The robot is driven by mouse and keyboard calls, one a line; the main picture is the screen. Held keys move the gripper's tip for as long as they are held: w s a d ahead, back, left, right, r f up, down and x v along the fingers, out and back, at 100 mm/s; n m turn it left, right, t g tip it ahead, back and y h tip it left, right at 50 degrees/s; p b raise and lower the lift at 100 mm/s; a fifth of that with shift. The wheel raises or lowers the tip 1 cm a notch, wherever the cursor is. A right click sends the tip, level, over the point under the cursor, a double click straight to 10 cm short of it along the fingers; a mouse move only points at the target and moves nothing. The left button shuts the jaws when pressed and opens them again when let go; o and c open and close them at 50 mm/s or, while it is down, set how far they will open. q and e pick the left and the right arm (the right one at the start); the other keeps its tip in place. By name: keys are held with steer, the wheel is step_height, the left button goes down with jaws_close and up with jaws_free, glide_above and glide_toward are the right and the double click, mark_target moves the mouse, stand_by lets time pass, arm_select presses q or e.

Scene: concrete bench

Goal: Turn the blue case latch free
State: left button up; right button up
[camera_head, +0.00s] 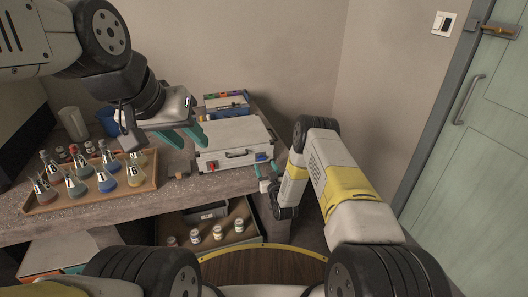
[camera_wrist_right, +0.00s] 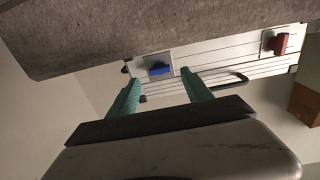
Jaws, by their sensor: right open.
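A white case (camera_head: 232,134) stands on the concrete bench with its handle facing the front. Its blue latch (camera_head: 261,157) is at the right of the front face, and a red latch (camera_head: 211,166) is at the left. In the right wrist view the blue latch (camera_wrist_right: 160,69) lies just beyond my right gripper (camera_wrist_right: 160,88), whose teal fingers are open with nothing between them. In the head view my right gripper (camera_head: 266,170) is just in front of the blue latch. My left gripper (camera_head: 185,135) is open and empty, left of the case.
A box with coloured contents (camera_head: 226,101) is behind the case. A lower shelf holds several small jars (camera_head: 217,232). The bench edge (camera_wrist_right: 110,55) is close to my right fingers.

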mark_target(261, 158)
steer(key=shift+x, duration=2.1)
jaws_close()
